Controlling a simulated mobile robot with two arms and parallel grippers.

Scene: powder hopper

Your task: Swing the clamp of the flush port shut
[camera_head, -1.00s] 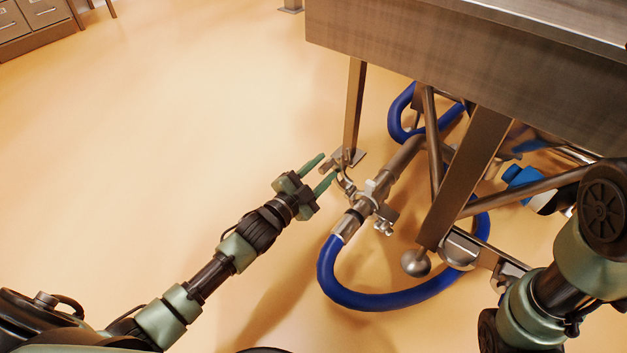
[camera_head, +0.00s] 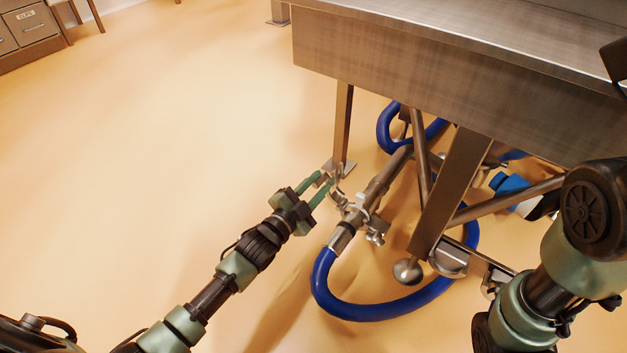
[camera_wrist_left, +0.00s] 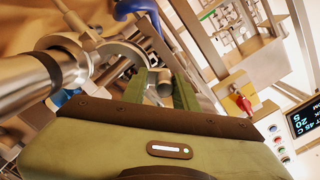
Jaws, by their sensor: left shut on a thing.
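The flush port (camera_head: 362,205) is a steel pipe joint low beside the steel frame, with a blue hose on its near end. Its clamp (camera_head: 341,192) hangs open, its curved loose half swung out to the left of the pipe. The clamp's curved steel (camera_wrist_left: 122,50) also shows in the left wrist view, left of the fingers. My left gripper (camera_head: 325,179) is shut on the clamp's loose end; a short round steel piece shows between its green fingers (camera_wrist_left: 160,82) in the wrist view. The fingers partly hide it. My right gripper is out of view.
The blue hose (camera_head: 375,308) loops on the floor below the port. A table leg (camera_head: 343,125) stands just behind the clamp, and a slanted brace (camera_head: 452,190) stands right of it. The steel hopper body (camera_head: 450,90) overhangs. Open floor (camera_head: 170,150) lies to the left.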

